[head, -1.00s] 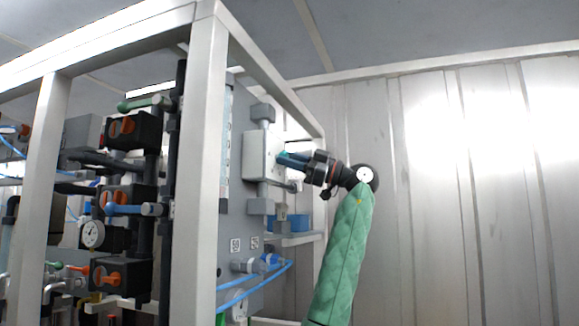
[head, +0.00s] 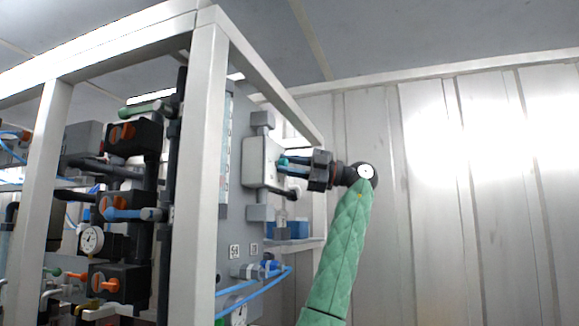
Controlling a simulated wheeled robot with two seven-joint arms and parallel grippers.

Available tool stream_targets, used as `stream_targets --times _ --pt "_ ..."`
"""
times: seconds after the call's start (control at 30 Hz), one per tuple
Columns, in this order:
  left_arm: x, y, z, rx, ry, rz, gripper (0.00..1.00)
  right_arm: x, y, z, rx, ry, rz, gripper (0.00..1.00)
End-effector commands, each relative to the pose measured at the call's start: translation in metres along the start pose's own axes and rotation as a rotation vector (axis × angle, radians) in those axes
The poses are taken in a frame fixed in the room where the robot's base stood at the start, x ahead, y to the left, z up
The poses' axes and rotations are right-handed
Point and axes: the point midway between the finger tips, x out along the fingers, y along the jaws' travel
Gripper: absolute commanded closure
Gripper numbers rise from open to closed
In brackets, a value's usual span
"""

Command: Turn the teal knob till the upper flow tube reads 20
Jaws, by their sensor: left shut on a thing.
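The teal knob (head: 283,161) sits on the front of a white box (head: 261,162) on the grey panel. My left gripper (head: 290,160) is shut on the knob, reaching it from the right, and its fingers hide most of it. The arm in a green quilted sleeve (head: 340,250) rises from below to the gripper. A tall, narrow flow tube (head: 226,140) stands on the panel behind the white post, seen nearly edge-on; its reading is too small to tell. My right gripper is not in view.
A white frame post (head: 207,170) stands in front of the panel. Blue hoses (head: 262,290) run below the box. Valves with orange handles (head: 122,133) and a gauge (head: 90,239) are at the left. Free room lies right of the arm, before the ribbed wall (head: 480,190).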

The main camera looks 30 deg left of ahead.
Motion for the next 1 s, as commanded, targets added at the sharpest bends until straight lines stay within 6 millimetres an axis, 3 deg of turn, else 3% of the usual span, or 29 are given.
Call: stream_targets --times 0.3,0.33,0.43,0.77,1.0 --pt "0.0 0.0 0.0 -0.001 -0.001 0.0 0.96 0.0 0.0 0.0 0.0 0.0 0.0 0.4" --pt "0.0 0.0 0.0 -0.001 -0.001 0.0 0.71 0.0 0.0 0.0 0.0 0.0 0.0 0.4" --pt "0.0 0.0 0.0 -0.001 -0.001 0.0 0.52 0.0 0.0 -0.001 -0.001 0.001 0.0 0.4" --pt "-0.003 -0.001 0.0 0.0 -0.001 0.0 0.51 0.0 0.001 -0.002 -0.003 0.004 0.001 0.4" --pt "-0.032 -0.002 0.001 -0.001 -0.002 0.002 0.51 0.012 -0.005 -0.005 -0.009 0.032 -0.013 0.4"
